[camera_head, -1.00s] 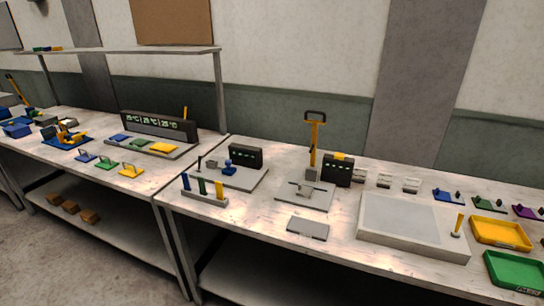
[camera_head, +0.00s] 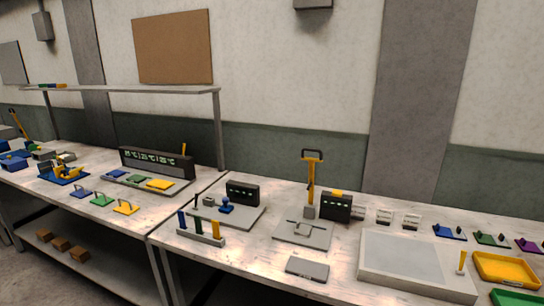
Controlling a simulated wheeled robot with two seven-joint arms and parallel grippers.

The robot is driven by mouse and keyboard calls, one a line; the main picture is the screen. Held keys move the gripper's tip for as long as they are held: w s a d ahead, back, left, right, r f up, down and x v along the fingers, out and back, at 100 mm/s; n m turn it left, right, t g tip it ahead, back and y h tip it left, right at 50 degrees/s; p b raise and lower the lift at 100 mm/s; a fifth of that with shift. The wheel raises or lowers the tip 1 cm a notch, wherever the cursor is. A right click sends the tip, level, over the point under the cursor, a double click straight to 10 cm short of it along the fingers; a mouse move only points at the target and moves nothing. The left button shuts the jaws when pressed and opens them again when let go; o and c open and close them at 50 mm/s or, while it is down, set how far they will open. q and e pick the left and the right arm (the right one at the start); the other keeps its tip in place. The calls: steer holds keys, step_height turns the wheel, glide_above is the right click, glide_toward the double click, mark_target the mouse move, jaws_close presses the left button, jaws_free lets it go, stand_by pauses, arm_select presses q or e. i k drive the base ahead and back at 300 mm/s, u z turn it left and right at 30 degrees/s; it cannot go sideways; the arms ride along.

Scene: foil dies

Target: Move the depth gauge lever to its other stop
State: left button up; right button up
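No part is clearly marked as the depth gauge, so I cannot tell which lever is its own. A tall yellow lever with a dark handle (camera_head: 312,172) stands upright on the middle table, behind a grey plate (camera_head: 303,233) and beside a black box with green lights (camera_head: 336,207). Left of it, a black display box (camera_head: 242,193) stands on a grey base (camera_head: 245,216) with a blue knob (camera_head: 226,206). A small yellow lever (camera_head: 461,261) stands on the right of a pale panel unit (camera_head: 405,258). Neither gripper is in view.
A rack with blue, green and yellow upright pieces (camera_head: 201,235) and a flat grey block (camera_head: 307,268) lie near the front edge. A yellow tray (camera_head: 507,270) is at right. The left table holds a long display unit (camera_head: 157,162).

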mark_target(312, 161)
steer(key=u, duration=0.4)
steer(key=i, duration=0.9)
steer(key=z, duration=0.65)
steer(key=i, duration=0.55)
steer(key=z, duration=0.3)
steer(key=k, duration=0.65)
steer(key=u, duration=0.15)
